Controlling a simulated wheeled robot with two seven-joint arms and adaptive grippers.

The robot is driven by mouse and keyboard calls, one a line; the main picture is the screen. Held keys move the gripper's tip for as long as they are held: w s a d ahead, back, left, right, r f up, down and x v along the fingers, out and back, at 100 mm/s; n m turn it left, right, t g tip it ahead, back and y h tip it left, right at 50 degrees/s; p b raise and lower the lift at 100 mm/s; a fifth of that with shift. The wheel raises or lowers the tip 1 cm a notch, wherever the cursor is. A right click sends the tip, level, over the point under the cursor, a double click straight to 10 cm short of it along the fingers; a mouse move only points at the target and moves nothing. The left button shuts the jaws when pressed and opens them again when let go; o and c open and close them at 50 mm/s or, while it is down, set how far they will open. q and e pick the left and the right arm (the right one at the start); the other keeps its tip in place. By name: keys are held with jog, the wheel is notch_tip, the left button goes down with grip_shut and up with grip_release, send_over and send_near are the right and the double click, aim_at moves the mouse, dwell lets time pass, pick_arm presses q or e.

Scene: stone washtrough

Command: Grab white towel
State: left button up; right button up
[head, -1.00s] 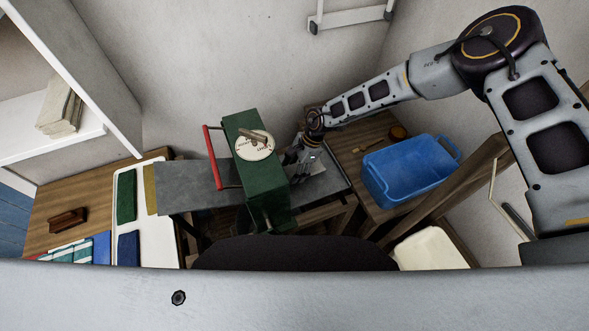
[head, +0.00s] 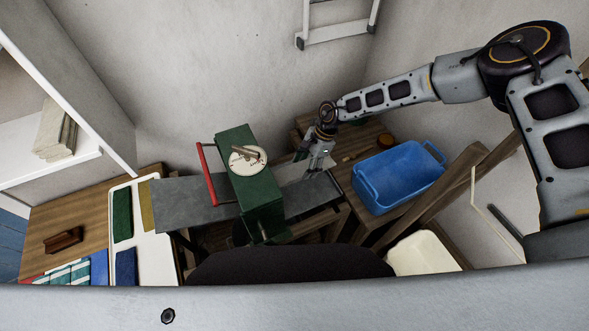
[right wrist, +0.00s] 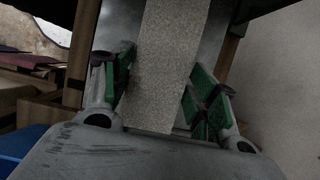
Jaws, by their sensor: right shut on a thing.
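The white towel (right wrist: 165,60) is a pale, finely textured strip in the right wrist view. It runs between the green finger pads of my right gripper (right wrist: 163,92), which is shut on it. In the head view my right gripper (head: 316,166) points down over the right end of the grey bench, just right of the green box. A pale patch shows beside its fingers there, too small to tell clearly as the towel. My left gripper is not in view.
The green box (head: 250,180) with a dial and red handle stands on the grey bench (head: 185,200). A blue bin (head: 400,172) stands right on a wooden table. A white tray (head: 150,255) with coloured cloths lies left. Pale folded cloths (head: 54,130) sit on a shelf.

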aim_at(328, 159)
jog(key=w+d, duration=0.1)
jog(key=d, duration=0.2)
jog(key=w+d+b, duration=0.1)
jog(key=d, duration=0.1)
jog(key=w+d, duration=0.1)
jog(key=d, duration=0.2)
jog(key=shift+w+d+f, duration=0.1)
jog(key=shift+w+d, duration=0.2)
jog(key=shift+w, duration=0.05)
jog(key=shift+w+d+b, duration=0.3)
jog(key=shift+d+b, duration=0.1)
jog(key=shift+d, duration=0.35)
